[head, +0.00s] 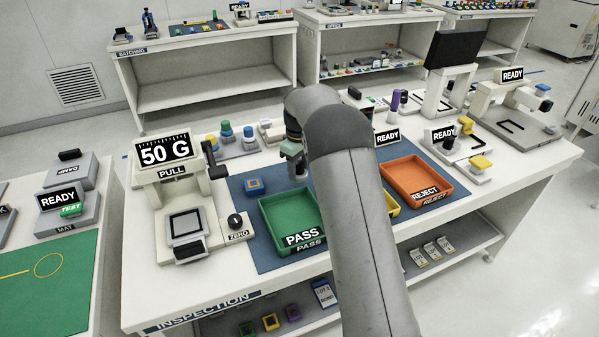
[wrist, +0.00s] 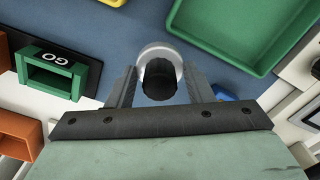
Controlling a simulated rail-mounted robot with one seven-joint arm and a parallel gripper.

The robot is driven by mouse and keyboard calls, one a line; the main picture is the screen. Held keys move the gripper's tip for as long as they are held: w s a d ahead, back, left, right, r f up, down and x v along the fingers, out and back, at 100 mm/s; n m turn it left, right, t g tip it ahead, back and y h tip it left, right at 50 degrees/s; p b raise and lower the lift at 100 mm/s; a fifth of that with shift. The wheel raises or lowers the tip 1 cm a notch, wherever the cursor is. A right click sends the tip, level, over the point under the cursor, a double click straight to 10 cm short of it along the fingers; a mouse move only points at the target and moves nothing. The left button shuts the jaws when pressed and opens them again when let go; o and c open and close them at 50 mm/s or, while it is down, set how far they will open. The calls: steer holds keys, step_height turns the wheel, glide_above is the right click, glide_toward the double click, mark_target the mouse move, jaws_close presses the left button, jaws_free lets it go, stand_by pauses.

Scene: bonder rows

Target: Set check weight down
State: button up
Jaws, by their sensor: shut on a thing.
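My gripper (wrist: 160,85) is shut on the check weight (wrist: 158,52), a silvery, round-topped piece with a dark middle, held between the two fingers in the wrist view. In the head view my gripper (head: 296,168) hangs above the blue mat (head: 262,215), behind the green PASS tray (head: 268,212); my arm covers part of it, and the weight cannot be made out there. The pull tester (head: 165,185) stands to the left, its display (head: 164,151) reading 50 G. Its dark square pad (head: 186,223) looks empty.
In the wrist view, a green GO block (wrist: 45,82) and an orange block (wrist: 20,132) lie left of the gripper. The orange REJECT tray (head: 402,172) is right of my arm. Small bottles (head: 226,130) stand behind the mat. A blue block (head: 254,186) sits on it.

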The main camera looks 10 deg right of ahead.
mark_target(299, 175)
steer(key=shift+w+d+f, duration=0.2)
steer(key=shift+w+f, duration=0.15)
steer(key=shift+f, duration=1.6)
steer(key=shift+f, duration=0.25)
steer(key=o, duration=1.2)
steer(key=shift+r, duration=0.1)
